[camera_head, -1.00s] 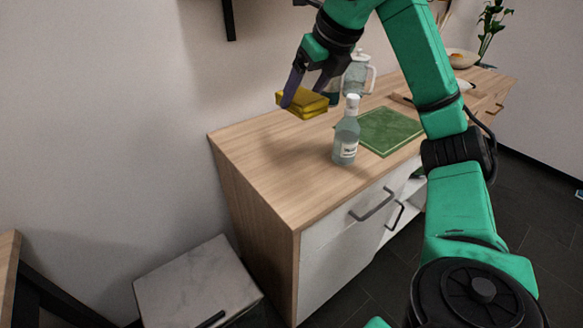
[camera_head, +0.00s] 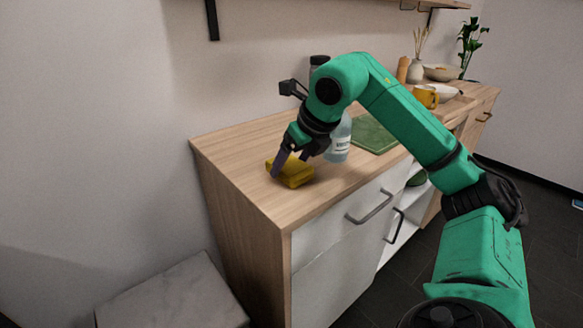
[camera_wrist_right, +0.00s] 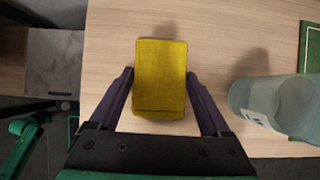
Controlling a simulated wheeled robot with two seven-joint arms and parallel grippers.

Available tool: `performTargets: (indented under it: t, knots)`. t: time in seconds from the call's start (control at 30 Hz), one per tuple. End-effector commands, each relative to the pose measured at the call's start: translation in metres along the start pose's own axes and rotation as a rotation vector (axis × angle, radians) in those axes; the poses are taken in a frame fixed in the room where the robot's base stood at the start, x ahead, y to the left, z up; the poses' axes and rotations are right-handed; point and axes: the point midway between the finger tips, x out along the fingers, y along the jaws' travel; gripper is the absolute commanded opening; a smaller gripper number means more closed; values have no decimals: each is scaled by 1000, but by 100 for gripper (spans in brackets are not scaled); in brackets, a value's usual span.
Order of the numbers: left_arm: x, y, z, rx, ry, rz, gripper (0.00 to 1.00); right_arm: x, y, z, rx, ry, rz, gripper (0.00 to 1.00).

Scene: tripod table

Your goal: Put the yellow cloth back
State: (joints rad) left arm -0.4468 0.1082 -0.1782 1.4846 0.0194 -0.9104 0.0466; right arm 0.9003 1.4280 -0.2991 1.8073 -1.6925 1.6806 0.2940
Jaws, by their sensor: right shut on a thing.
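The yellow cloth (camera_head: 292,174), a folded block, is at the left end of the wooden counter (camera_head: 240,150), low over its top or touching it; I cannot tell which. My right gripper (camera_head: 287,171) is shut on it from above. In the right wrist view the cloth (camera_wrist_right: 160,75) sits between the two dark fingers of the gripper (camera_wrist_right: 160,78), one on each long side. My left gripper is not in view.
A clear bottle (camera_head: 339,143) stands just right of the cloth and also shows in the right wrist view (camera_wrist_right: 270,105). A green board (camera_head: 372,134) lies beyond it. A yellow mug (camera_head: 426,96) and bowl (camera_head: 440,73) are farther right.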

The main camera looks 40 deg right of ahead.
Motion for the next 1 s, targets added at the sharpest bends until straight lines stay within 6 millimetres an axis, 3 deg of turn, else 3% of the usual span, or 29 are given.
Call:
performTargets:
  t: [0.17, 0.2, 0.23, 0.57, 0.77, 1.0]
  knots:
    - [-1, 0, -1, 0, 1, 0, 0, 1, 0, -1, 0, 3, 0, 37]
    - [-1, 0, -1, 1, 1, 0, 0, 0, 0, 0, 0, 2, 0, 97]
    - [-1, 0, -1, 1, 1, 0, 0, 0, 0, 0, 0, 2, 0, 100]
    - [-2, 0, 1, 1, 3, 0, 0, -8, 0, 2, 0, 0, 0, 100]
    - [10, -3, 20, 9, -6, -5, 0, -50, 0, 4, 0, -3, 0, 100]
    - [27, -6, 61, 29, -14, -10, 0, -110, 0, 3, 0, 0, 0, 100]
